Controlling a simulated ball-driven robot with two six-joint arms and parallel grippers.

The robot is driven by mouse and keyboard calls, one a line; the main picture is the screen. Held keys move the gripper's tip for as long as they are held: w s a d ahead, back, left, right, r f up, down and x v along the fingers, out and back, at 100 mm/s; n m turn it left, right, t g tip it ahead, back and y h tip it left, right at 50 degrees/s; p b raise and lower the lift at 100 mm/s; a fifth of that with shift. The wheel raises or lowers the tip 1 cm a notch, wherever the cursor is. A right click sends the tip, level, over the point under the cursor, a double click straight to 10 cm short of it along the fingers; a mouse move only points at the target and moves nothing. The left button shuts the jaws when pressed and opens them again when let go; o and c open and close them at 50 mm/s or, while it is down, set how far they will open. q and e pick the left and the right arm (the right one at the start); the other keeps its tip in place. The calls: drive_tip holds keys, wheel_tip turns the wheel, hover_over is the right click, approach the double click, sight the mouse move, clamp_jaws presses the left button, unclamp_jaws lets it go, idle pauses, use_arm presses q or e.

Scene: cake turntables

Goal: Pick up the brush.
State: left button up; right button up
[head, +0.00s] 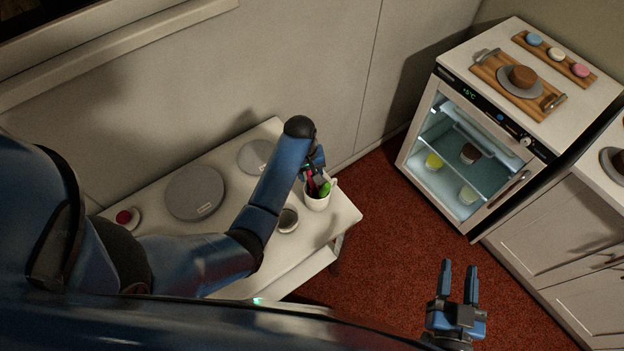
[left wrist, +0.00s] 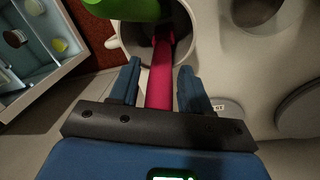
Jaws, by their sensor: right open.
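A white mug (head: 317,203) with a handle stands near the right end of the white table and holds upright tools. One has a red handle (left wrist: 160,75); another is bright green (head: 324,189). Which is the brush I cannot tell, as their lower ends are hidden in the mug. My left gripper (left wrist: 160,85) is at the mug, its fingers on either side of the red handle with small gaps showing. In the head view my arm partly covers it. My right gripper (head: 458,268) is open and empty above the red carpet, far from the mug.
On the table (head: 228,223) are grey turntables (head: 195,193), a small round container (head: 287,220) beside the mug and a red item on a white dish (head: 127,217). A glass-front fridge (head: 465,150) stands right, with trays on top. The carpet between is clear.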

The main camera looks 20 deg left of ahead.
use_arm(q)
clamp_jaws()
drive_tip(key=shift+r, duration=0.15)
